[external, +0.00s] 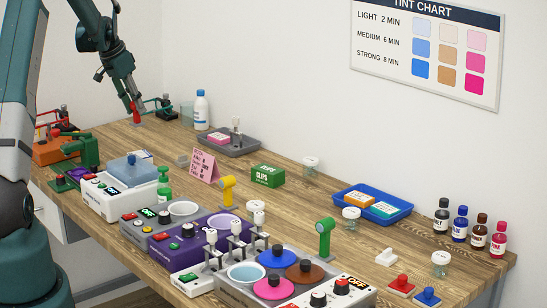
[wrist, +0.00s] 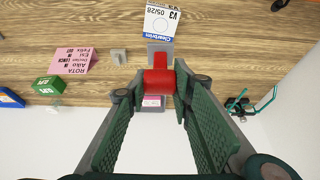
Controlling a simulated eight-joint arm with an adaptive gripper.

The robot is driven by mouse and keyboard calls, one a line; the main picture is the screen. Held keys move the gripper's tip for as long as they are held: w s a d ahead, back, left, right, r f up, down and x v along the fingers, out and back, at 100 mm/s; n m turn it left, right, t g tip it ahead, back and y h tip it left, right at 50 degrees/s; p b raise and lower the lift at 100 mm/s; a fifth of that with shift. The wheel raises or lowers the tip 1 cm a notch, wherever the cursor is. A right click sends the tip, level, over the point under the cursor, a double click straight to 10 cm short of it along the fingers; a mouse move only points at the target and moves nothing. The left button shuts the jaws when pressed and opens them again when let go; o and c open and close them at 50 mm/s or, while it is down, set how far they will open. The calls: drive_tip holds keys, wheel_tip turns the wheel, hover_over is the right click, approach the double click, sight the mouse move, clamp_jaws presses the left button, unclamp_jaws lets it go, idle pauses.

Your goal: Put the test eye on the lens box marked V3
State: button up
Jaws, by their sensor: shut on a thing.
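My gripper (external: 132,101) is at the far left end of the bench. The red piece also shows in the external view (external: 136,109). The lens box marked V3 (wrist: 163,21) has a white label with a circle and a blue band; it lies beyond the red piece in the wrist view, apart from my fingers. A small pale box (external: 142,156) in the external view seems to be the same box, partly hidden.
A grey block (external: 181,160), a pink rota card (external: 205,166) and a green clips box (external: 267,175) stand nearby. A white machine with a blue top (external: 129,170) is in front of the pale box. A white bottle (external: 201,110) and grey tray (external: 240,149) stand towards the wall.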

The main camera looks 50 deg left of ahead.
sight(134, 116)
drive_tip(key=shift+f, duration=3.15)
drive_tip(key=shift+f, duration=1.85)
drive_tip(key=shift+f, duration=0.15)
drive_tip(key=o, duration=0.9)
drive_tip(key=shift+o, duration=0.2)
drive_tip(key=v, duration=1.2)
